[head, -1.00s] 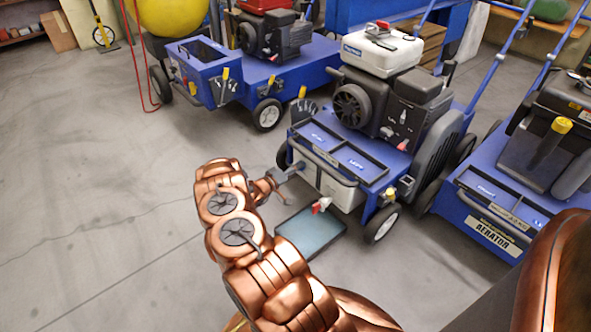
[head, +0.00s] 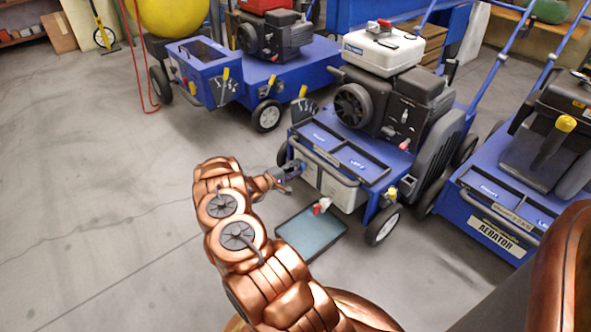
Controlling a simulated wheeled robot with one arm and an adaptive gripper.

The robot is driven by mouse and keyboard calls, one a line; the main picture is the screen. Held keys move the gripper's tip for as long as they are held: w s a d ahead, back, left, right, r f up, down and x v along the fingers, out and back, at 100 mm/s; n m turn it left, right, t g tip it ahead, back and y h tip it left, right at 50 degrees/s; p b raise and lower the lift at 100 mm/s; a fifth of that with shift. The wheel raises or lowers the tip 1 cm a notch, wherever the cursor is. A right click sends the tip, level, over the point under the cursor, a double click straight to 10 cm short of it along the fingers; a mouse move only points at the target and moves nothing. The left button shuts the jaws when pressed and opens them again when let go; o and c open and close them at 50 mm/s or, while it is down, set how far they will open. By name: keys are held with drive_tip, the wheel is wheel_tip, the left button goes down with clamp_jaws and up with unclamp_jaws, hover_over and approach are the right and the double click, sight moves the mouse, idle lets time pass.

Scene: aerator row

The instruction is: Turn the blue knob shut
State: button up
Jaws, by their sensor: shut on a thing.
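The middle blue aerator (head: 335,168) stands in front of my arm. My gripper (head: 290,173) is at its front left corner, shut on a small part there that I take to be the blue knob. The knob is mostly hidden by the fingers and blends with the blue frame, so its turned position cannot be read. A yellow knob (head: 391,193) sits at the same machine's front right corner, apart from my gripper.
A red-handled valve (head: 321,206) hangs below the front bar, over a shallow dark tray (head: 311,235) on the floor. Another aerator (head: 500,215) stands close at right, one (head: 250,80) behind left. The left floor is clear.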

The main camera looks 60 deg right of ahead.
drive_tip(key=shift+s+d, duration=0.1)
drive_tip(key=shift+s, duration=0.05)
idle(0.4)
drive_tip(key=o, duration=1.1)
drive_tip(key=shift+o, duration=0.2)
drive_tip(key=v, duration=1.2)
